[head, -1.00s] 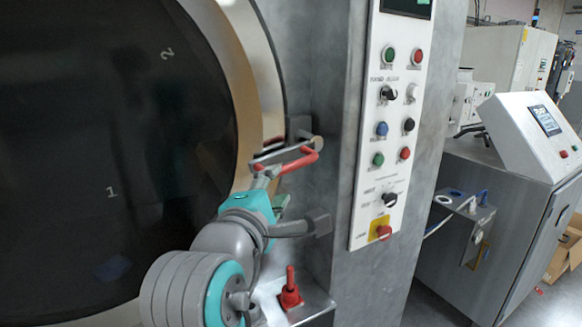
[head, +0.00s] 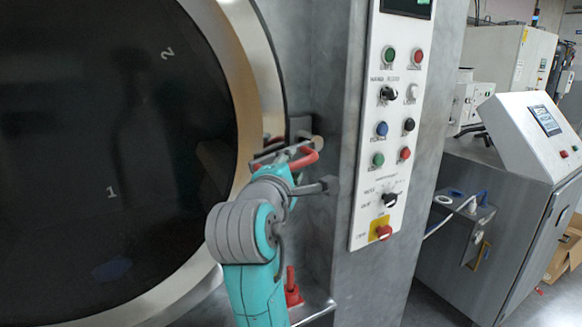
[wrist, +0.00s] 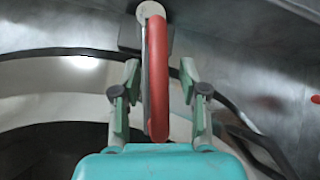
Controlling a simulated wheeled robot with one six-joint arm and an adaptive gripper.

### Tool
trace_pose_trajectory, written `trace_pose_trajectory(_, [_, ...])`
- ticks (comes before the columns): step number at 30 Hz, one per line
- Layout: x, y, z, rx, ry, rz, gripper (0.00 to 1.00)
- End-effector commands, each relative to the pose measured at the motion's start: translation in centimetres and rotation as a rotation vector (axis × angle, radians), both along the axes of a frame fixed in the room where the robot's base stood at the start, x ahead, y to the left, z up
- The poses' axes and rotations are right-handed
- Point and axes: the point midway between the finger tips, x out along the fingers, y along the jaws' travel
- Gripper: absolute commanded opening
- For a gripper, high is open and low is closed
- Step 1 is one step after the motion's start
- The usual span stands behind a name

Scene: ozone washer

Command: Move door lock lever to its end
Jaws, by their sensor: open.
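The door lock lever (head: 304,158) is a red bar on a grey pivot, on the metal frame right of the round dark door (head: 110,150). In the wrist view the red lever (wrist: 158,85) runs from a round pale pivot at the top down toward my gripper's palm. My gripper (wrist: 160,80) is open, with one green-grey finger on each side of the lever and gaps visible between. In the head view my gripper (head: 277,170) is at the lever's lower left, its fingers partly hidden.
A control panel (head: 390,130) with coloured buttons and a yellow-backed red switch is right of the lever. A red handle (head: 291,287) stands on a ledge below, partly behind my arm. A grey cabinet (head: 490,210) stands further right.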

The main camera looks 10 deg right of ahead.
Motion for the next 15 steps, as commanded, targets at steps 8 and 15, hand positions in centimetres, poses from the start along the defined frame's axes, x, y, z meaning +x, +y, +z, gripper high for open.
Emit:
trace_pose_trajectory(8, [-0.03,0.00,0.02,0.000,0.000,0.000,0.00])
trace_pose_trajectory(15, [-0.04,-0.01,-0.01,-0.001,-0.001,-0.001,0.00])
